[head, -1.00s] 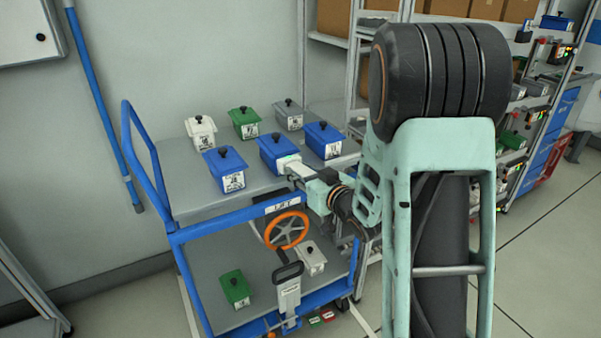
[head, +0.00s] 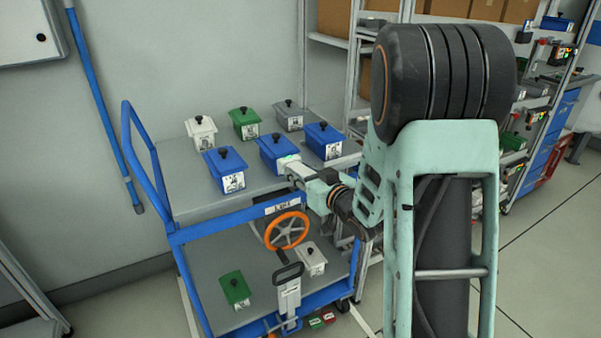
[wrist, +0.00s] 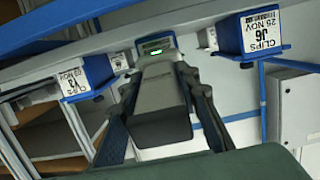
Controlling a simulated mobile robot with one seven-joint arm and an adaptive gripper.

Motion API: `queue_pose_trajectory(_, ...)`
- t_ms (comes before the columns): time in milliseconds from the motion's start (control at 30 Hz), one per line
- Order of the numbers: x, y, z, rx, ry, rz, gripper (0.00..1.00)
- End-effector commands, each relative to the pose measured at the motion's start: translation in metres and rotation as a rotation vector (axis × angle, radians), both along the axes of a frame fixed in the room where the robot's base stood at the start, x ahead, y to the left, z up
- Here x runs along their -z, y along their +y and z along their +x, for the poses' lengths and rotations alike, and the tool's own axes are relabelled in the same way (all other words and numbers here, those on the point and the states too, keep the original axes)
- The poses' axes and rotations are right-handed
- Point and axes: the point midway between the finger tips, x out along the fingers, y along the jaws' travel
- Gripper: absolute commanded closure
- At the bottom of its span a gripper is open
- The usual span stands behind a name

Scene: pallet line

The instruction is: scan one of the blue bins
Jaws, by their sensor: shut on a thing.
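Three blue bins with black knobs and white front labels stand along the near side of the cart's top deck: left (head: 225,165), middle (head: 277,148) and right (head: 323,136). My gripper (head: 312,180) is shut on a scanner (wrist: 160,100), a grey and dark device with a small green light. The scanner's far end is close in front of the middle bin's label; I cannot tell if they touch. In the wrist view, seen upside down, the scanner hides most of the middle bin. Labels reading J6 (wrist: 264,30) and Y3 (wrist: 74,81) show on either side.
White (head: 201,133), green (head: 244,122) and grey (head: 289,116) bins stand behind on the deck. The blue cart (head: 185,234) has an orange handwheel (head: 287,230). Its lower shelf holds a green bin (head: 235,289) and a pale bin (head: 312,260). A rack stands at right.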

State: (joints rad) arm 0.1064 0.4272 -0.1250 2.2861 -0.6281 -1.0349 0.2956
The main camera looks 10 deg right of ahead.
Motion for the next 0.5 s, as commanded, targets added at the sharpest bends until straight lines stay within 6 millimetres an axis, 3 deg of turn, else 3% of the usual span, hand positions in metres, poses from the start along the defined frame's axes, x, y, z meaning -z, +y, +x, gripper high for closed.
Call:
queue_pose_trajectory(300, -0.001, 0.000, -0.001, 0.000, -0.002, 0.001, 1.00)
queue_pose_trajectory(500, -0.005, -0.006, -0.016, 0.002, -0.002, 0.000, 1.00)
